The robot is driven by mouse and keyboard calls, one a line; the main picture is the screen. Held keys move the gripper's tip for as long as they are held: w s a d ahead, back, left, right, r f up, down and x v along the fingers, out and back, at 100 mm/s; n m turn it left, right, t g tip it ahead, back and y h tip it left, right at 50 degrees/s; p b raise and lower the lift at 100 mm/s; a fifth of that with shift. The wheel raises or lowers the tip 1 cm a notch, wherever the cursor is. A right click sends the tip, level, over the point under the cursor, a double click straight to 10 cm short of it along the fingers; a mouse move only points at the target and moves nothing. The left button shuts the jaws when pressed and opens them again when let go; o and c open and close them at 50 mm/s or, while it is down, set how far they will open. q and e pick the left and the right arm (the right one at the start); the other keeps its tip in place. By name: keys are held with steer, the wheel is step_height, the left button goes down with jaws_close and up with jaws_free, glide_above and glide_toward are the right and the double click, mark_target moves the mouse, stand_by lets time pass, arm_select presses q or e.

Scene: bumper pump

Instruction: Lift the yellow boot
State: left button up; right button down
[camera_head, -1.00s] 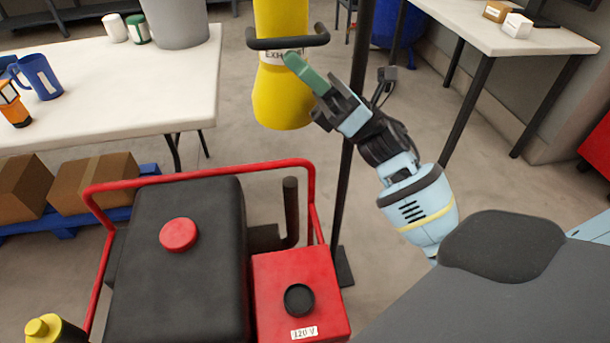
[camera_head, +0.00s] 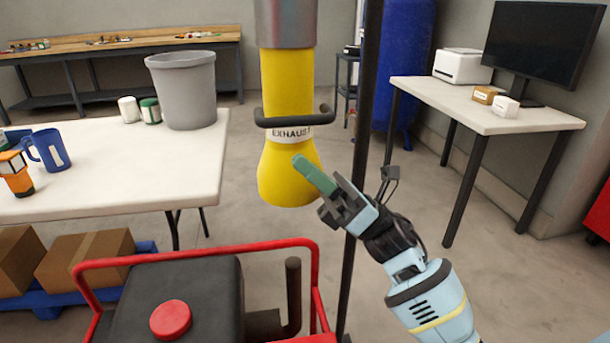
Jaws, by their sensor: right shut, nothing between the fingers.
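The yellow boot (camera_head: 288,176) hangs from a grey pipe (camera_head: 285,22) in the upper middle of the head view. It flares at the bottom and has a white EXHAUST label and a dark handle bar (camera_head: 297,119) around it. My right gripper (camera_head: 304,164) is shut and empty, its green fingertips in front of the boot's lower right side, below the handle. I cannot tell if the fingertips touch the boot. My left gripper is not in view.
A machine with a red frame (camera_head: 200,253), a red cap (camera_head: 170,320) and a dark upright pipe (camera_head: 293,290) stands below the boot. A dark pole (camera_head: 362,150) rises just right of the boot. A white table (camera_head: 110,165) is at left, a desk (camera_head: 480,108) at right.

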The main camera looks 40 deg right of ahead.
steer(key=v, duration=1)
steer(key=shift+b, duration=0.45)
steer(key=shift+f, duration=0.1)
